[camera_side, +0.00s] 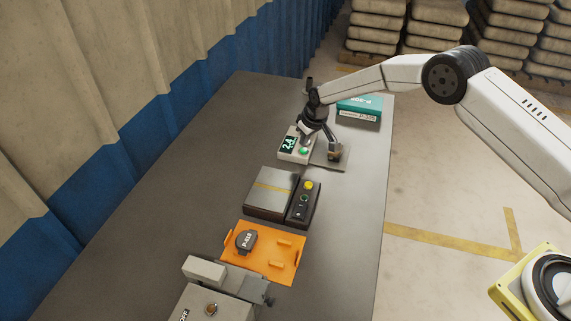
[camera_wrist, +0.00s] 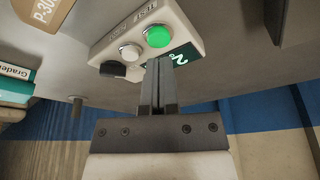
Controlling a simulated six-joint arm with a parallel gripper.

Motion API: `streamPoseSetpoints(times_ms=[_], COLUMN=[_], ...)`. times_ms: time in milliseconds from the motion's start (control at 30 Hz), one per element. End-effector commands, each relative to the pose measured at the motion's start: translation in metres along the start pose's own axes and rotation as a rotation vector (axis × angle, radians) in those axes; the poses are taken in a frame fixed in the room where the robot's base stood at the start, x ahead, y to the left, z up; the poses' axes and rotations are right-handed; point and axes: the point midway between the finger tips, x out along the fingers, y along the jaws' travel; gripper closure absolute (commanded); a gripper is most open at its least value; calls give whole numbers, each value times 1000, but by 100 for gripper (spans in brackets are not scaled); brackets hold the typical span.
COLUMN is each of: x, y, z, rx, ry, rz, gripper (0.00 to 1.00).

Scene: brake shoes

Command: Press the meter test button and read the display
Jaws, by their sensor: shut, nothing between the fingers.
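The meter (camera_side: 284,157) is a small pale box on the grey bench. Its dark display (camera_side: 288,144) shows green digits that look like 2.4. A round green light (camera_side: 303,151) is lit on its face. In the wrist view the meter (camera_wrist: 103,56) carries the bright green light (camera_wrist: 158,36), a pale round button (camera_wrist: 130,51) and the display (camera_wrist: 183,55), partly hidden by my fingers. My gripper (camera_side: 305,139) is over the meter, pointing down. In the wrist view my gripper (camera_wrist: 159,63) is shut and empty, its tips by the display edge; contact cannot be told.
A grey plate with a brownish part (camera_side: 335,153) stands right of the meter. A teal box (camera_side: 358,104) lies behind. Nearer are a metal-topped block (camera_side: 270,190), a button box (camera_side: 303,204) and an orange tray (camera_side: 270,267) with a dark part. The bench left of these is clear.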

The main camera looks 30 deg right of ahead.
Motion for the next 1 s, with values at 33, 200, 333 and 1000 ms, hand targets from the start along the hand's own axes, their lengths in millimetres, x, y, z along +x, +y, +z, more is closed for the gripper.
streamPoseSetpoints(times_ms=[33,200,333,1000], x=[-4,-12,-20,-45], y=[0,0,0,0], z=[-1,-4,-7,-14], rx=[0,0,0,0], ry=[1,2,2,1], rz=[0,0,0,0], gripper=[100,100,100,100])
